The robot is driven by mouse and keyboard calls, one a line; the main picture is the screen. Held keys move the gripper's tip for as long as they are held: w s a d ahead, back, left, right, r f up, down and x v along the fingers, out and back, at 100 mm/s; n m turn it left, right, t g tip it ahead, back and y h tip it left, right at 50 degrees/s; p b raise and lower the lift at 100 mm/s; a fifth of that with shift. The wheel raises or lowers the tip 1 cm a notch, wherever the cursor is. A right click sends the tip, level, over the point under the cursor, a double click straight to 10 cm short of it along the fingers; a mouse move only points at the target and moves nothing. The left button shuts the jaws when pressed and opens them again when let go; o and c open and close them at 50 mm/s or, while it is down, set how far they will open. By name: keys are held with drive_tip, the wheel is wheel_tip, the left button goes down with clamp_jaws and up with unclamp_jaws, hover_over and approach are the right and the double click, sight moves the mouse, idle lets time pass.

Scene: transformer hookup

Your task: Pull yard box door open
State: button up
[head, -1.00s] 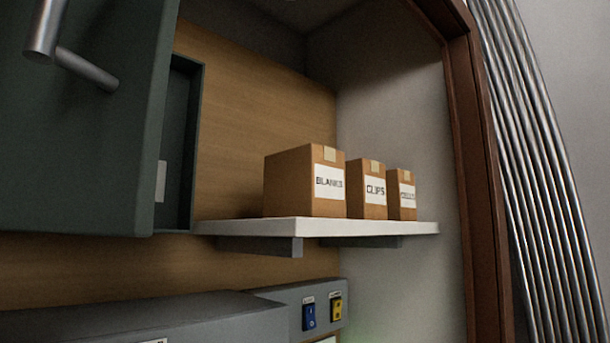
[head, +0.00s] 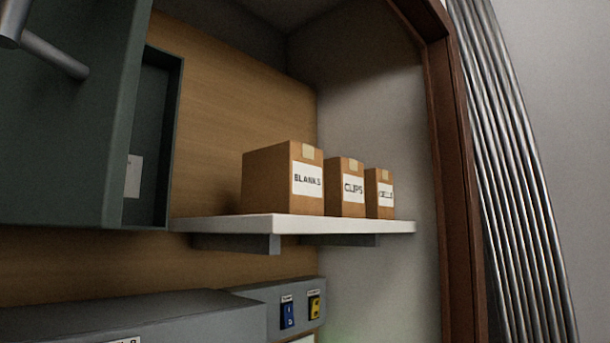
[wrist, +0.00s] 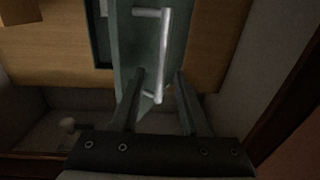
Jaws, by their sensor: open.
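The yard box door (head: 75,120) is a dark green panel at the left of the head view. It stands partly open, showing a strip of the box interior (head: 150,150) with a white label. Its metal bar handle (head: 55,55) is cut off by the frame's top left corner. In the wrist view the handle (wrist: 163,50) shows between the two fingers of my gripper (wrist: 160,73), which is open. I cannot tell whether the fingers reach around the bar. My gripper is not seen in the head view.
A white shelf (head: 290,225) with three cartons, including BLANKS (head: 270,180) and CLIPS (head: 345,187), sits right of the box. A grey unit with blue and yellow switches (head: 287,312) is below. A brown frame (head: 450,150) and metal pipes (head: 510,170) stand at right.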

drive_tip(key=v, duration=1.5)
drive_tip(key=shift+b, duration=0.45)
drive_tip(key=shift+s+d, duration=0.15)
